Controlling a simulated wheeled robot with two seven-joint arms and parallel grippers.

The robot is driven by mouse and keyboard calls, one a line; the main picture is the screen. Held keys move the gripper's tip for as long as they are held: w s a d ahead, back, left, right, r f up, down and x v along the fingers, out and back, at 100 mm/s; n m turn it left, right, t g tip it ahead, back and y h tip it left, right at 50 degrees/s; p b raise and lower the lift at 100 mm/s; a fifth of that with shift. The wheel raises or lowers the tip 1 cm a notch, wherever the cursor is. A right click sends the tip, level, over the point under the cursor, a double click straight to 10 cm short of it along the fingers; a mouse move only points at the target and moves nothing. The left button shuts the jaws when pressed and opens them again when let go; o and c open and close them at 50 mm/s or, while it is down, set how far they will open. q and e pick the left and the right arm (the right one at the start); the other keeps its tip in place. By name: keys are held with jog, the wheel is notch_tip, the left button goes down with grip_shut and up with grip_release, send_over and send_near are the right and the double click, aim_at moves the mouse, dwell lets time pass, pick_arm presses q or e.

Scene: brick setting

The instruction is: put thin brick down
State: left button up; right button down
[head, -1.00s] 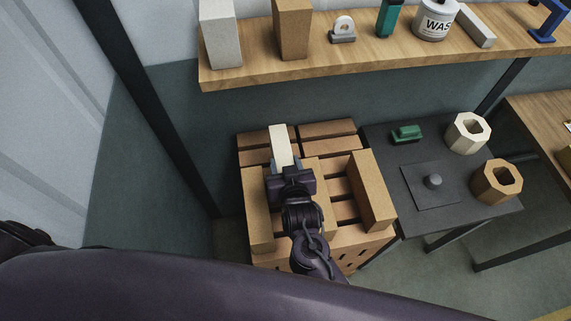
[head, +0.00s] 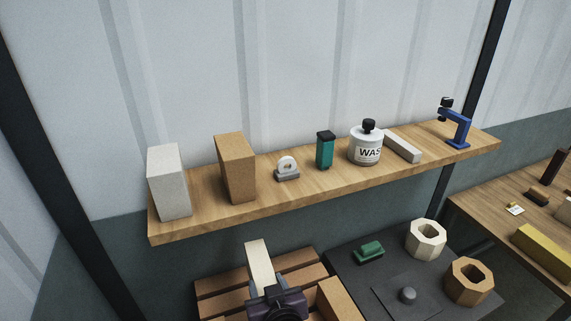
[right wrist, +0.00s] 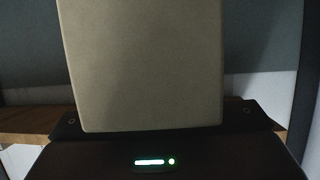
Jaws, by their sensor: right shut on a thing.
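The thin brick is a cream-coloured slab (head: 259,265) in the head view, at the lower middle. My right gripper (head: 268,292) is shut on its lower end. The brick stands out beyond the jaws, in front of the brown slatted stack (head: 215,287); I cannot tell how far above it. In the right wrist view the brick (right wrist: 145,65) fills the upper middle as a broad beige face. Much of my right arm is cut off by the bottom edge. My left gripper is not in view.
A wooden shelf (head: 300,194) carries a white block (head: 169,182), a tan brick (head: 236,168), a bottle (head: 366,146), a grey bar (head: 403,146) and smaller items. A tan block (head: 340,300) stands right of my gripper. A dark table (head: 350,284) holds two hollow nuts.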

jog(key=d+f+m+h+b, duration=0.1)
jog(key=d+b, duration=0.4)
jog(key=d, duration=0.7)
jog(key=d+f+m+t+h+b, duration=0.1)
jog(key=d+b, duration=0.5)
jog(key=d, duration=0.6)
jog(key=shift+s+f+m+h, duration=0.35)
jog(key=shift+f+m+h, duration=0.2)
jog(key=shift+m+h, duration=0.5)
jog(key=shift+f, duration=0.1)
